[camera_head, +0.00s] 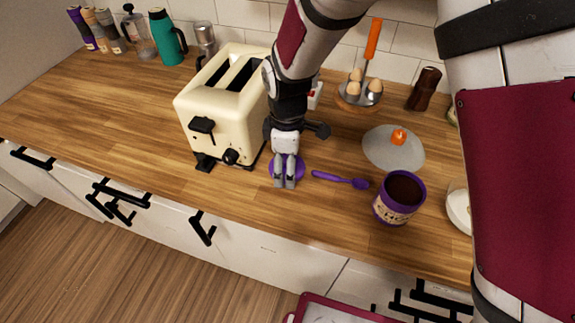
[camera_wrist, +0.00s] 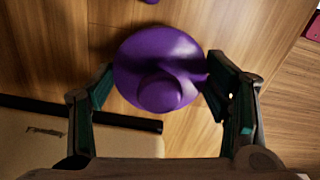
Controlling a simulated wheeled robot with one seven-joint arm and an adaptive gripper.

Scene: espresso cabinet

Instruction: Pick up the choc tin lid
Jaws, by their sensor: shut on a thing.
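The choc tin lid (camera_head: 272,169) is a round purple disc with a raised knob. It is by the front right of the toaster, partly hidden behind my fingers. In the wrist view the lid (camera_wrist: 140,60) lies between my two fingers, its knob towards me. My gripper (camera_head: 285,183) points down and is shut on the lid; it also shows in the wrist view (camera_wrist: 160,88). I cannot tell whether the lid touches the counter. The purple choc tin (camera_head: 395,208) stands open to the right, dark brown inside.
A cream toaster (camera_head: 205,107) stands close on the left. A purple spoon (camera_head: 340,179) lies between lid and tin.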

